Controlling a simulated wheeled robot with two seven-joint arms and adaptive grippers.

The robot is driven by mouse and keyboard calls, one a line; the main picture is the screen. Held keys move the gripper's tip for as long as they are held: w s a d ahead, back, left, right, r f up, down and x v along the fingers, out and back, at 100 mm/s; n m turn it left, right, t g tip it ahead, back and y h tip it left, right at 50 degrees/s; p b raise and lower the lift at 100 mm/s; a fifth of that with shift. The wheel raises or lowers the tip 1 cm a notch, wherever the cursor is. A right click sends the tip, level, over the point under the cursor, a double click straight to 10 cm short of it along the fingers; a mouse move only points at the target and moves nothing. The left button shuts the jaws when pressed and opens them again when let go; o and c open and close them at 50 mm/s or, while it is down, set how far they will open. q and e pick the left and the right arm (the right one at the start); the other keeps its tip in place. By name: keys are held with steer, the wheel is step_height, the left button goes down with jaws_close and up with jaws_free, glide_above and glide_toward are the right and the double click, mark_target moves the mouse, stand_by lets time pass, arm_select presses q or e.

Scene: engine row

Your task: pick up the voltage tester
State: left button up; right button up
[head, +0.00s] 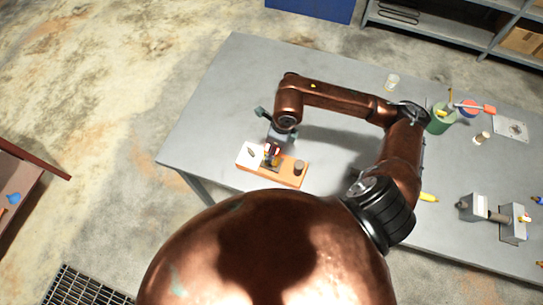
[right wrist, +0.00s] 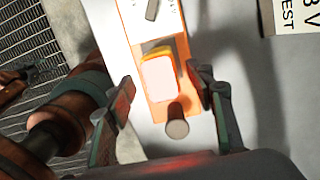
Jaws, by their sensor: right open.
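An orange-and-white board (head: 289,178) lies near the left front part of the grey table. A small block with a washed-out pale face and yellow edge, which looks like the voltage tester (right wrist: 160,78), sits on it over a dark patch. In the head view the block shows red and yellow, partly hidden by my gripper. My right gripper (right wrist: 163,82) is open above the board. Its fingers stand on either side of the block, with gaps; I cannot tell their height above it.
A dark round knob or post (right wrist: 177,125) stands on the board beside the block. A box with "TEST" lettering (right wrist: 288,18) is at the upper right in the wrist view. A green cup (head: 440,119) and grey fixture (head: 478,207) stand to the right on the table (head: 215,105).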

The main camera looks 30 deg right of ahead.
mark_target(275, 162)
steer(key=f, duration=0.2)
steer(key=f+p, duration=0.1)
steer(key=f, duration=0.1)
steer(key=w+f, duration=0.1)
steer(key=f, duration=0.1)
steer(key=shift+a+f+p, duration=0.35)
steer(key=shift+w+f, duration=0.1)
steer(key=shift+f, duration=0.45)
steer(key=shift+c, duration=0.6)
jaws_close()
